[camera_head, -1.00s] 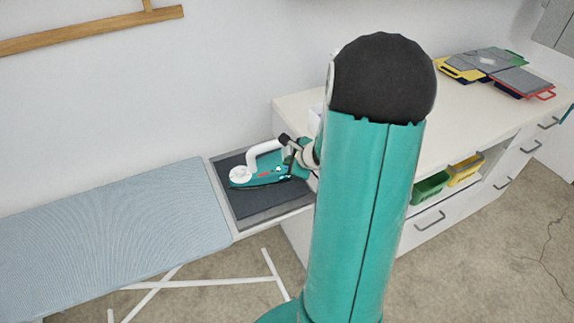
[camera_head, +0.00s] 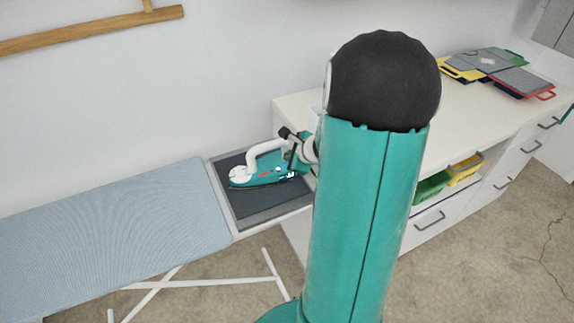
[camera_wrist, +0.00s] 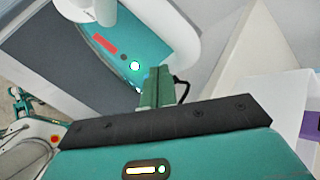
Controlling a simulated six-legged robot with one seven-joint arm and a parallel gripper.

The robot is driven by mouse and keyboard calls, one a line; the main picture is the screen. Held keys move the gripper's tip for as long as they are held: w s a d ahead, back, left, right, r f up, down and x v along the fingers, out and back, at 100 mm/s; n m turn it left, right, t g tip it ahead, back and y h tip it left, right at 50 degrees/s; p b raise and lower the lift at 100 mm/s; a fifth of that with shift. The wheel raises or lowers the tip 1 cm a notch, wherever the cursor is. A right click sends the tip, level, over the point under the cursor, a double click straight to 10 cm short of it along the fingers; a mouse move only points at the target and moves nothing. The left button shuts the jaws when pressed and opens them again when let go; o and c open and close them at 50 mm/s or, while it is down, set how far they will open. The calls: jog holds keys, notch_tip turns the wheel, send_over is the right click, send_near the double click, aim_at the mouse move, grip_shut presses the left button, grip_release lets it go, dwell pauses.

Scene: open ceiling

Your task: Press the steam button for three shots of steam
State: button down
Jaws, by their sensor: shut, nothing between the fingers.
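A teal iron (camera_head: 262,177) with a white handle and a round white dial rests on a dark grey pad (camera_head: 238,204) at the right end of the ironing board. In the wrist view the iron (camera_wrist: 150,50) fills the upper middle, with a red strip and a brightly lit round button (camera_wrist: 135,66) on its side. My gripper (camera_wrist: 157,80) has its teal fingers together, with nothing between them. The fingertips are just below the lit button; I cannot tell whether they touch the iron. In the head view my arm hides part of the gripper.
The blue ironing board (camera_head: 110,225) stretches left along the wall. A white counter (camera_head: 460,115) stands to the right, with flat boards (camera_head: 490,65) on top. Green (camera_head: 432,187) and yellow bins sit in its open shelf. A dark cord runs beside the fingers in the wrist view.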

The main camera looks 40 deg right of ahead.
jog(key=shift+r, duration=2.3)
